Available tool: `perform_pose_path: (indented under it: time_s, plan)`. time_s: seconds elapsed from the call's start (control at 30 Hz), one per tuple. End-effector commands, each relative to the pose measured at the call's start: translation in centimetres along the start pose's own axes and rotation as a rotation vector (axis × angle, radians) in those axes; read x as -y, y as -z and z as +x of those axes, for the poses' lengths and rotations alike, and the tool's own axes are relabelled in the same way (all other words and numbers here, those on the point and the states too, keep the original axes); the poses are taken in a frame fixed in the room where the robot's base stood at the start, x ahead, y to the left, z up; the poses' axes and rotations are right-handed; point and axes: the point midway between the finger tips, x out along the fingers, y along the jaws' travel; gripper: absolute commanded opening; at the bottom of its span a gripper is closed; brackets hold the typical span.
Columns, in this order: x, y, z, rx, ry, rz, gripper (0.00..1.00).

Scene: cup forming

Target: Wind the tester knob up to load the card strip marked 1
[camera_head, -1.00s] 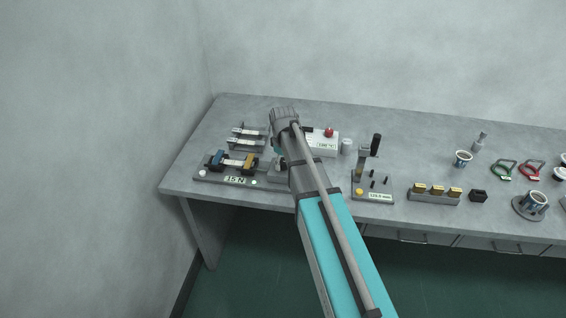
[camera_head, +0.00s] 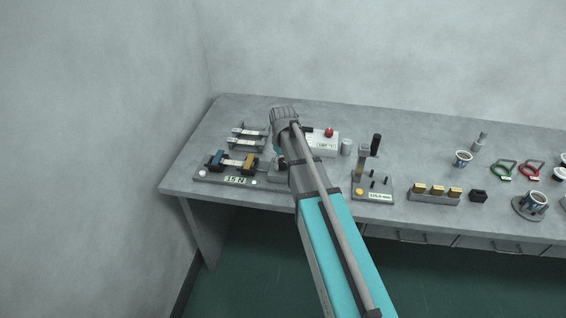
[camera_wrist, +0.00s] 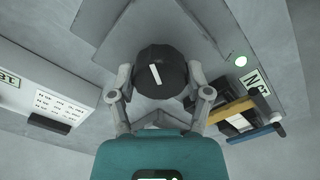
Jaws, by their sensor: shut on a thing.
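The tester (camera_head: 205,178) is a grey base at the left end of the table, with a blue clamp (camera_head: 217,158) and a yellow clamp (camera_head: 249,163). A pale card strip (camera_head: 233,163) spans between the clamps; any number on it is too small to read. The tester display (camera_head: 238,181) appears to read 15 N, beside a pale green lamp (camera_wrist: 240,61). In the wrist view, the black knob (camera_wrist: 161,72) with a white index mark sits between the fingers of my gripper (camera_wrist: 162,88), which is shut on it. In the head view my arm hides the knob and fingertips.
Two racks with strips (camera_head: 245,137) stand behind the tester. A white box with a red button (camera_head: 329,132) and a grey cylinder (camera_head: 346,146) stand right of my arm. A gauge stand (camera_head: 372,185) is further right, then a block with yellow pieces (camera_head: 436,194).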

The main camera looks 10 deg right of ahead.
Motion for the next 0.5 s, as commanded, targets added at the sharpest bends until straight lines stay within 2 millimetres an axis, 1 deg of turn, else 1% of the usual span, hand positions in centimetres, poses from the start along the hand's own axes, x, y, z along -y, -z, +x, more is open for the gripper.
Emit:
perform_pose_path:
  time_s: [0.5]
  plan:
    - [0.00,-0.04,0.02,0.000,0.001,0.482,0.16]
